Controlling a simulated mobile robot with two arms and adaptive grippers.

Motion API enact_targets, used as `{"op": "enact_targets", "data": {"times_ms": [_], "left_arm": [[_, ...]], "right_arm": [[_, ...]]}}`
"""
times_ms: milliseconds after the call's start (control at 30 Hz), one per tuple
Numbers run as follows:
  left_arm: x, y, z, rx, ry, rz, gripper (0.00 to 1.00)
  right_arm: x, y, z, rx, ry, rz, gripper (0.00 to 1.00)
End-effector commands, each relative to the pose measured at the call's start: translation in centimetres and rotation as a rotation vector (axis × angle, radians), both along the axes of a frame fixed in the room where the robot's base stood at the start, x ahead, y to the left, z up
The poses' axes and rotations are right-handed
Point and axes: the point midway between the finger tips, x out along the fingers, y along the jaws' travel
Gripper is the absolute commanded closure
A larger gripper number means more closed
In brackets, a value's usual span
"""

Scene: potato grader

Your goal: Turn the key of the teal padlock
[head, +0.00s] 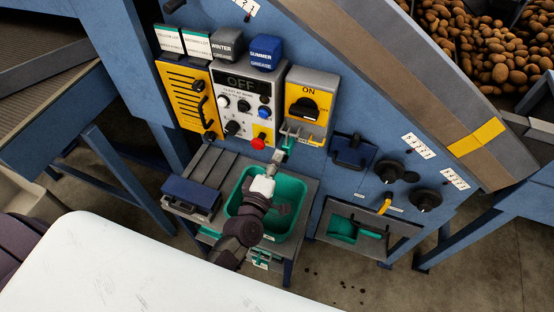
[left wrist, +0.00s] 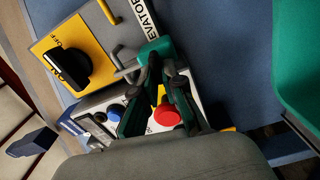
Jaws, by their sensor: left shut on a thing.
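The teal padlock (head: 288,143) hangs at the hasp below the yellow ON/OFF switch box (head: 308,104). It also shows in the left wrist view (left wrist: 155,46), with its grey shackle to the left. My left gripper (head: 279,156) reaches up to the padlock from below. In the left wrist view its fingertips (left wrist: 163,66) are at the padlock's body, closed on the small key there. The key itself is mostly hidden by the fingers, so its angle cannot be told. My right gripper is not in view.
A grey control box (head: 240,82) with a red button (head: 258,143) is just left of the padlock. A green bin (head: 298,190) stands below, under my left arm. A blue case (head: 190,194) lies left of it. Black knobs (head: 389,171) stick out at right.

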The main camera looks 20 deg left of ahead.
Motion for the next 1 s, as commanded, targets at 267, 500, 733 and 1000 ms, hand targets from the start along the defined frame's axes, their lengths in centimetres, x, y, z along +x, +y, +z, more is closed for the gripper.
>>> {"op": "enact_targets", "data": {"times_ms": [267, 500, 733, 1000], "left_arm": [[0.0, 0.01, -0.18, -0.119, 0.005, 0.0, 1.0], [-0.01, 0.0, -0.17, -0.155, 0.005, 0.0, 1.0], [0.0, 0.0, -0.16, -0.159, 0.005, 0.0, 1.0], [0.0, 0.0, -0.16, -0.157, 0.005, 0.0, 0.71]], "right_arm": [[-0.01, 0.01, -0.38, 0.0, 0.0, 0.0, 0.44], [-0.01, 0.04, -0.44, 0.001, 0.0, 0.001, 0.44], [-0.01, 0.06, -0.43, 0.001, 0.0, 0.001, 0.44], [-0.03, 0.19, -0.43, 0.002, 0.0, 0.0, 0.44]]}}
